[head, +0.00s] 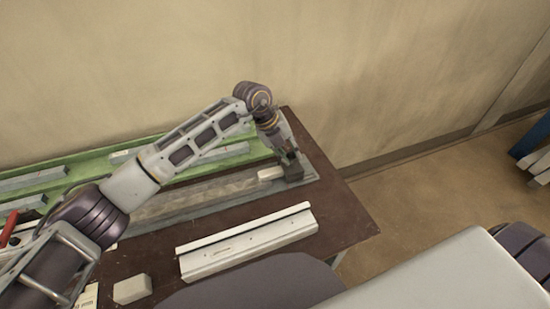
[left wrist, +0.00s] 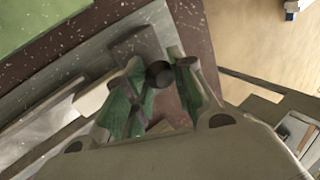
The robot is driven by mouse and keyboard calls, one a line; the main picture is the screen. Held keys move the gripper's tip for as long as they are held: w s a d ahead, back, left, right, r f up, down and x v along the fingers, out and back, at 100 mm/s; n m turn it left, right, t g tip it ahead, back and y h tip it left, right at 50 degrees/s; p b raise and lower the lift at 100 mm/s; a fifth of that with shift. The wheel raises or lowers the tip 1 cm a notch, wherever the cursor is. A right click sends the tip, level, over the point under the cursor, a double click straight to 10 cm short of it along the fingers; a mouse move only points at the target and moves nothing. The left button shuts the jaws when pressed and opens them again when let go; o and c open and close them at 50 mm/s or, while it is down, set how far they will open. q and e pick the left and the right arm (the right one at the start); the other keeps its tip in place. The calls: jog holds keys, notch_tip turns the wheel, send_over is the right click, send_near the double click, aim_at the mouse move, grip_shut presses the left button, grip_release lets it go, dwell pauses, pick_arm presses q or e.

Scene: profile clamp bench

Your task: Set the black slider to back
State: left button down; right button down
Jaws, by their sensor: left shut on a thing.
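The black slider (head: 293,172) is a small dark block at the right end of a long grey rail (head: 205,200) on the brown bench. In the left wrist view a round black knob (left wrist: 158,74) shows between the fingers, beside a dark grey block. My left gripper (head: 288,156) reaches down from above onto the slider. In the left wrist view its green-lined fingers (left wrist: 157,88) are closed about the knob. The fingers hide part of the slider. My right gripper is not in view.
A white profile (head: 248,245) lies in front of the rail. A pale block (head: 132,289) is at the front left. A green tray (head: 75,166) with grey bars lies behind. The brown bench (head: 345,222) is bare at its right end.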

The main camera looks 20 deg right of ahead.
aim_at(298, 161)
pick_arm(q)
jog(key=shift+d, duration=1.85)
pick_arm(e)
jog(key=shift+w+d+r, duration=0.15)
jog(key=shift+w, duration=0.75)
pick_arm(q)
jog(key=shift+r, duration=0.1)
jog(key=c, duration=1.6)
grip_release()
jog(key=o, duration=0.4)
jog(key=shift+d, duration=0.2)
jog(key=shift+o, duration=0.2)
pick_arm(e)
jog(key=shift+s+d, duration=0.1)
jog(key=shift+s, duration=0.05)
pick_arm(q)
jog(key=shift+a, duration=0.15)
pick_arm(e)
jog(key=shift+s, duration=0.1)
